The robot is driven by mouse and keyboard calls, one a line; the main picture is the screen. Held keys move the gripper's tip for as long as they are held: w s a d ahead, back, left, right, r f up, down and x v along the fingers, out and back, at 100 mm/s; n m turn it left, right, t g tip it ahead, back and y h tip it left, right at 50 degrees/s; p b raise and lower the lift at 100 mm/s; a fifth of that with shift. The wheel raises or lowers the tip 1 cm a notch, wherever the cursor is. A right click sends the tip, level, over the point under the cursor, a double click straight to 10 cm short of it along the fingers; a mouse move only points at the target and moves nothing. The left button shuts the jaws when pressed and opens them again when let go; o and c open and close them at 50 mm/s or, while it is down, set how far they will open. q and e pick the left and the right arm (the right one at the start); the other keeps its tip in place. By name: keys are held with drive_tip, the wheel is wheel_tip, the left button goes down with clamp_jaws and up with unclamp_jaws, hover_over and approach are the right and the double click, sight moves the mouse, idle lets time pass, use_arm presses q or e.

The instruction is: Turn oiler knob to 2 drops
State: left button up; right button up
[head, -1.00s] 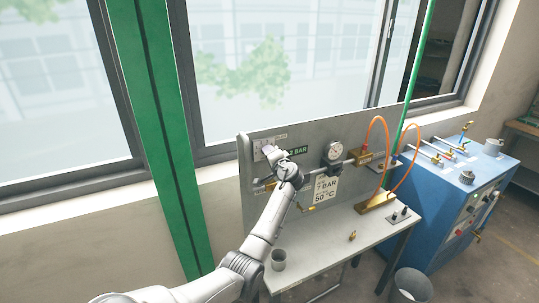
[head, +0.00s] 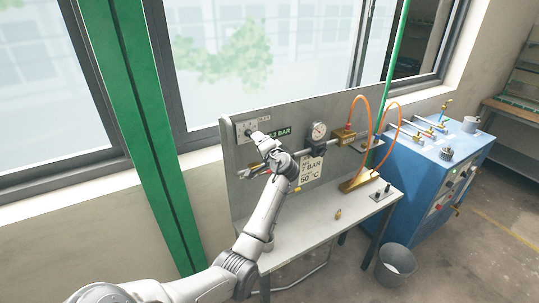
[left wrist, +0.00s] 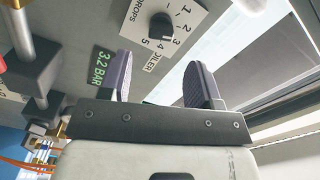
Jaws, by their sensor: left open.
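The oiler plate (head: 240,131) is a white card with a dark round knob at the upper left of the grey back panel. In the left wrist view the black oiler knob (left wrist: 161,26) sits among the printed numbers 1 to 5 on the plate (left wrist: 196,13). I cannot make out which number it points at. My left gripper (head: 258,138) is in front of the plate. In the left wrist view my left gripper (left wrist: 159,60) is open, its two dark fingers spread apart, with the knob beyond the gap between them. Nothing is held. My right gripper is not in view.
A green "3.2 BAR" display (left wrist: 101,68) is beside the plate. A pressure gauge (head: 318,131), a pipe and orange hoses (head: 371,112) are to the right. The bench (head: 316,231) holds a small brass piece (head: 338,214). A blue machine (head: 408,181) and bin (head: 395,264) stand right.

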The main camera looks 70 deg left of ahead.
use_arm(q)
drive_tip(key=d+b, duration=0.1)
drive_tip(key=d, duration=0.7)
drive_tip(key=shift+w, duration=0.35)
